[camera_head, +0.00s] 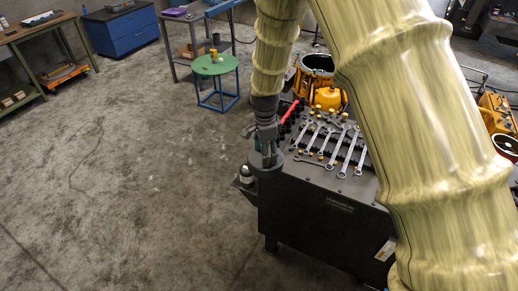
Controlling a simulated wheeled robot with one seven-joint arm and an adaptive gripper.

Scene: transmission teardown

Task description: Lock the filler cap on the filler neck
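My arm in its pale yellow sleeve reaches down to the left corner of a dark workbench (325,228). My gripper (267,152) points down directly over a dark grey cylindrical part (268,183) at that corner. This may be the filler neck, but I cannot be sure. The gripper's fingers are small and dark against it. I cannot tell whether they are open or shut, or whether they touch the part. I cannot make out a filler cap; it may be hidden by the gripper. A bit of green shows beside the fingers.
Several wrenches (345,150) and a red-handled tool (291,111) lie on the bench top right of my gripper. A small bottle (246,174) stands just left of the cylinder. An orange housing (315,75) is behind. A green stool (214,65) stands farther back. The left floor is clear.

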